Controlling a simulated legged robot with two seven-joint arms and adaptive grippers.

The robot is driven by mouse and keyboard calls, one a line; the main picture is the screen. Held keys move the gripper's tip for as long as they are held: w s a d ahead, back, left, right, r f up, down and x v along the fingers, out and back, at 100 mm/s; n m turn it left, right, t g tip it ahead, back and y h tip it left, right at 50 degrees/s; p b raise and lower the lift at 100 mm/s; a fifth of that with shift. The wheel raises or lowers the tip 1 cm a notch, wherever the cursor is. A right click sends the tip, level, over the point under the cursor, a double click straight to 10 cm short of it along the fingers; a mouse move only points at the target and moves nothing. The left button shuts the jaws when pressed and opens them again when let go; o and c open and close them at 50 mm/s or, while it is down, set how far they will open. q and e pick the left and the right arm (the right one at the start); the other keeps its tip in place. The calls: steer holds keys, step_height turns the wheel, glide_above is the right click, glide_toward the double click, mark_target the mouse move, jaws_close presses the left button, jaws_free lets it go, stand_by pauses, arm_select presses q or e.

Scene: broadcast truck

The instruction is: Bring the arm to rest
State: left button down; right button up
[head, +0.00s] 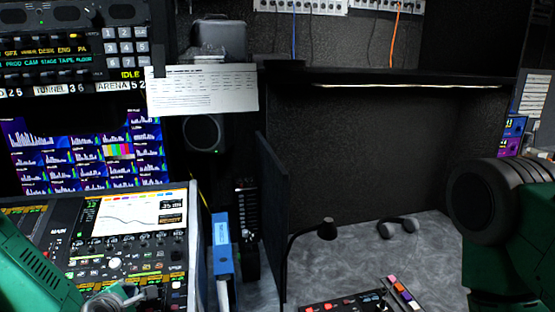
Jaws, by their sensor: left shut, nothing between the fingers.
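My left gripper (122,298) shows at the bottom left, low in front of the mixing console (115,238). It is shut with nothing between its fingers, and its lower part is cut off by the picture's edge. A green link of my left arm comes in at the lower left corner. My right arm stands at the right edge, with a green link and a dark round joint. My right gripper is out of the picture.
A blue device (222,248) stands beside the console. A thin dark panel (270,215) divides console and grey desk (345,265). On the desk are headphones (398,227), a dark gooseneck lamp (327,229) and a button panel (345,303). A paper sheet (203,90) hangs above.

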arm_select(q)
steer(key=s+d+f+m+g, duration=0.1)
steer(key=s+f+m, duration=0.2)
steer(key=s+m, duration=0.1)
steer(key=s+d+f+m+g+h, duration=0.1)
steer(key=s+d+f+m+g, duration=0.1)
steer(key=s+f+m, duration=0.2)
steer(key=s+d+f+m+g+h, duration=0.1)
steer(key=s+d+f+m, duration=0.1)
steer(key=s, duration=0.5)
step_height(320, 180, down, 2)
steer(key=shift+f+m+g, duration=0.1)
steer(key=shift+m+g, duration=0.3)
steer(key=shift+m, duration=0.5)
steer(key=s+f+m+g, duration=0.25)
steer(key=s+m, duration=0.45)
steer(key=s, duration=0.4)
steer(key=s+f+m+g, duration=0.2)
steer(key=s+m+g, duration=0.3)
steer(key=s, duration=0.6)
step_height(320, 180, down, 15)
steer(key=w+m+t+b, duration=0.1)
steer(key=w+m+b, duration=0.1)
steer(key=b, duration=1.3)
steer(key=shift+w+d+r+m, duration=0.15)
steer(key=shift+w+d+m, duration=0.15)
steer(key=shift+m, duration=0.2)
